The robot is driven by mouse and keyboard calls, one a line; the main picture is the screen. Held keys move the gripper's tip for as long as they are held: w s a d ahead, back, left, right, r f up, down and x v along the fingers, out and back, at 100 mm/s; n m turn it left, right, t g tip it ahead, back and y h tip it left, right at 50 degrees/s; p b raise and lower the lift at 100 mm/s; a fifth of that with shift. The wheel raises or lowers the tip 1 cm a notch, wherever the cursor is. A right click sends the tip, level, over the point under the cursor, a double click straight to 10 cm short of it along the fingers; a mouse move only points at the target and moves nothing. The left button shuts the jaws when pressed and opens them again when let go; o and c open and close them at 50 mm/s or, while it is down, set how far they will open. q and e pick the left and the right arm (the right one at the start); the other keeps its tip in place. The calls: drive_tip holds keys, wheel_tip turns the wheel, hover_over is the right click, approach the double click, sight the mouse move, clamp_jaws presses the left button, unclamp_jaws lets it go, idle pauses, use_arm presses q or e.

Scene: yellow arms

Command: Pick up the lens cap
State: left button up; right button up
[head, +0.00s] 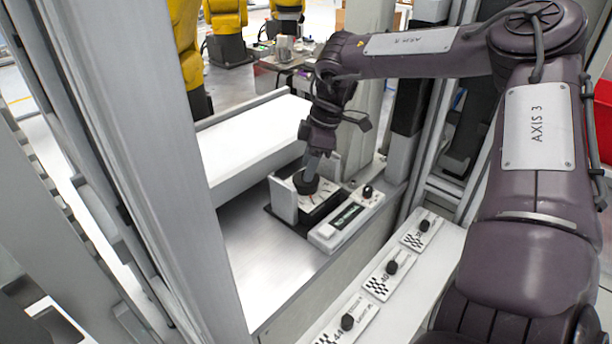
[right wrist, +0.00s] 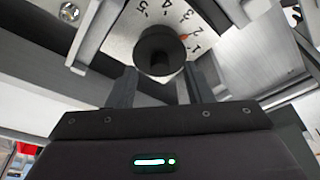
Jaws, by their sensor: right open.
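A black round cap-like piece (right wrist: 158,50) shows in the right wrist view, in front of a white dial face with numbers and an orange mark. It may be the lens cap; I cannot tell for sure. In the head view a dark round piece (head: 305,183) shows at the tip of my right gripper (head: 311,166), over the small box. In the right wrist view my right gripper (right wrist: 162,76) is open, its two fingers apart on either side of the black piece's lower part. Whether they touch it is not clear. My left gripper is not in view.
The dial plate (right wrist: 125,28) lies behind the black piece. A white panel with a dark display (head: 346,215) and a knob (head: 368,191) stands beside the box. Checkered plates with black knobs (head: 392,267) line the ledge. The metal surface (head: 265,260) in front is clear.

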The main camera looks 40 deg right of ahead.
drive_tip(key=shift+w+a+f, duration=0.15)
drive_tip(key=shift+w+f, duration=0.05)
drive_tip(key=shift+f, duration=0.4)
clamp_jaws()
drive_tip(key=shift+r, duration=0.1)
